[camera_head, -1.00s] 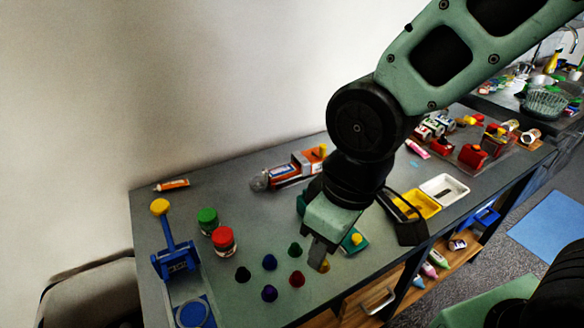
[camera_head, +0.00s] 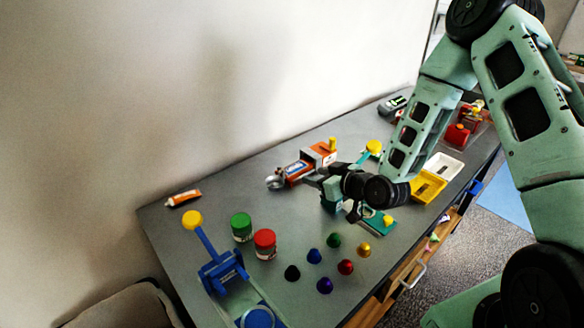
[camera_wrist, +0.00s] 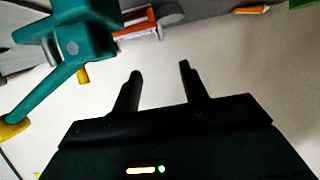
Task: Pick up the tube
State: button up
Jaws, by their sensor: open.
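A small orange tube with a white part (camera_head: 184,198) lies on the table's far left end, by the wall. An orange strip (camera_wrist: 274,4) at the top edge of the wrist view may be this tube; too little shows to be sure. My gripper (camera_head: 312,181) is over the middle of the table, pointing left, near the orange-and-white device. It is well to the right of the tube. The wrist view shows its two black fingers (camera_wrist: 160,70) apart, with nothing between them.
The orange-and-white device (camera_head: 313,158) and a teal-and-yellow device (camera_head: 380,222) stand near my gripper. Green (camera_head: 241,227) and red (camera_head: 265,244) jars, a blue press (camera_head: 222,272) and several coloured cones stand left and front. White and yellow (camera_head: 428,187) trays are at right.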

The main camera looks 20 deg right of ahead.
jog(key=p, duration=0.4)
send_near(280, 168)
jog(key=x, duration=0.4)
jog(key=shift+d, duration=0.15)
jog(key=shift+w+a+f, duration=0.1)
jog(key=shift+w+a, duration=0.15)
jog(key=shift+w, duration=0.25)
jog(key=shift+p+x, duration=1.15)
jog(key=shift+x, duration=0.95)
jog(key=shift+s+a+f, duration=0.1)
jog(key=c, duration=0.8)
